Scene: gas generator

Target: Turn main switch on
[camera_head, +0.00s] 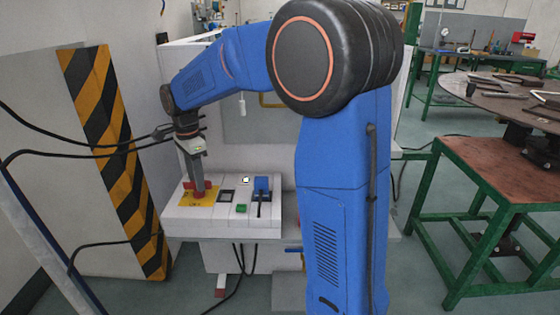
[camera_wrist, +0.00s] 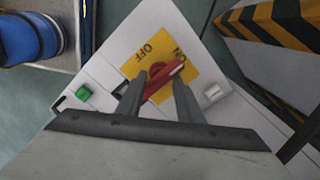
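The main switch is a red rotary handle (camera_wrist: 163,80) on a yellow plate (camera_wrist: 150,42) marked OFF and ON. In the wrist view the handle lies slanted, its upper right end towards the ON mark. My gripper (camera_wrist: 162,82) has one finger on each side of the handle, with a gap between the fingers. I cannot tell whether the fingers touch it. In the head view my gripper (camera_head: 199,188) points down over the yellow plate (camera_head: 190,195) at the left of the white panel, and the handle is mostly hidden behind it.
A striped yellow and black post (camera_head: 115,150) stands close on the left. A green-framed table (camera_head: 500,175) with tools is on the right.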

